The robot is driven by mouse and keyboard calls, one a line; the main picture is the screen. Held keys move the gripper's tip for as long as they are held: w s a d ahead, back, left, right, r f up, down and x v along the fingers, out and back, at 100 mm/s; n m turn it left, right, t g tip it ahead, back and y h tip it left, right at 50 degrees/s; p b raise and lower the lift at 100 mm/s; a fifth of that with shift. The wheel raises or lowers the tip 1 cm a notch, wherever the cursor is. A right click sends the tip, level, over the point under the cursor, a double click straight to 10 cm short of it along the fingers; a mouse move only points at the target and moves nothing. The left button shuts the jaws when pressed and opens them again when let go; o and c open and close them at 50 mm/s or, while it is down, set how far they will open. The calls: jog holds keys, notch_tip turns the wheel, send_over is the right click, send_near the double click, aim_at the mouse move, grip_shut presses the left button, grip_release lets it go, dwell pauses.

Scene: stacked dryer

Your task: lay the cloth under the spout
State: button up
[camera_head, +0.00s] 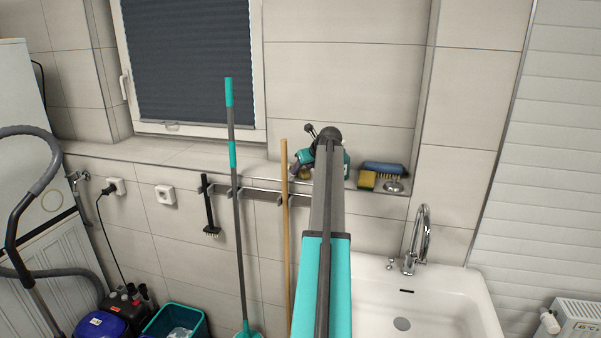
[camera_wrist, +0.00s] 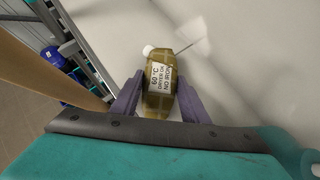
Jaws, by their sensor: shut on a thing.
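The cloth (camera_wrist: 157,100), a yellow-brown checked piece with a white care label, is held between the purple fingers of my gripper (camera_wrist: 159,78) in the wrist view. My gripper is shut on it, and the cloth sticks out past the fingertips. In the head view my arm reaches away from me toward the wall ledge and hides most of the gripper end. The chrome tap with its curved spout (camera_head: 424,218) stands at the back of the white sink (camera_head: 456,308), right of my arm. My gripper is apart from the tap.
A yellow sponge (camera_head: 366,180) and a blue brush (camera_head: 385,168) lie on the ledge. A teal-handled pole (camera_head: 232,155) and a wooden pole (camera_head: 284,210) stand left of my arm. A teal bucket (camera_head: 172,322) is at lower left. The sink basin looks empty where visible.

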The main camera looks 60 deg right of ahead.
jog(key=shift+r, duration=0.1)
jog(key=shift+r+b, duration=1.7)
jog(key=shift+r, duration=3.25)
